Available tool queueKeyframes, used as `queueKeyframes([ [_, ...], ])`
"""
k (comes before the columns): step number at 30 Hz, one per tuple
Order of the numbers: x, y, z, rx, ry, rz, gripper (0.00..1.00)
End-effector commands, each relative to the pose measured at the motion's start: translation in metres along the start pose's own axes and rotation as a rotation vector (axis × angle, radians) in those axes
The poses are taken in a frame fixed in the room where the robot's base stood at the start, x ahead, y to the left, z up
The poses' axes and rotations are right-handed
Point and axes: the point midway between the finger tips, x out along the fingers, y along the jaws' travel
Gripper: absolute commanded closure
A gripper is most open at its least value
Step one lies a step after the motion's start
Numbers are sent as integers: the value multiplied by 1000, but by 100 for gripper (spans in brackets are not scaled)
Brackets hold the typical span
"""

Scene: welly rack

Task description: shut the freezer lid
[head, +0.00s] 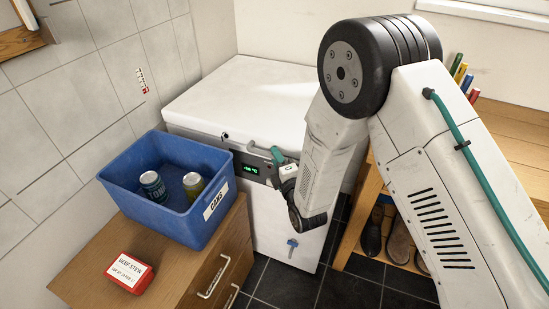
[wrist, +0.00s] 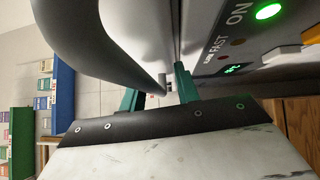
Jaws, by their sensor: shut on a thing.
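The white freezer stands in the corner, and its lid (head: 240,95) lies flat across the top in the head view. In the wrist view only a narrow dark seam shows between lid and body; I cannot tell whether it is fully closed. My gripper (head: 277,155) is at the lid's front edge, its green fingers (wrist: 158,90) shut on the grey lid handle (wrist: 135,70). The freezer's front panel has a green display (head: 251,170), and a green light (wrist: 268,11) glows by "ON" in the wrist view. My arm hides the lid's right front corner.
A blue crate (head: 207,228) with two cans stands on a wooden cabinet (head: 185,270) left of the freezer. A red beef stew box (head: 128,272) lies in front of it. A wooden rack with shoes (head: 398,241) stands right. Dark tiled floor lies between.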

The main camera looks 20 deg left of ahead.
Motion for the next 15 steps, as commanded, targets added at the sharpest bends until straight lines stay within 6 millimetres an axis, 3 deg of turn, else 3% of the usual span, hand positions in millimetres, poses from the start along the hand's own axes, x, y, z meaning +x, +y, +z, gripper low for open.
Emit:
queueKeyframes([
  [8, -7, -3, 0, -1, 1, -8, 77],
  [15, -46, -3, 0, -1, 1, -11, 77],
])
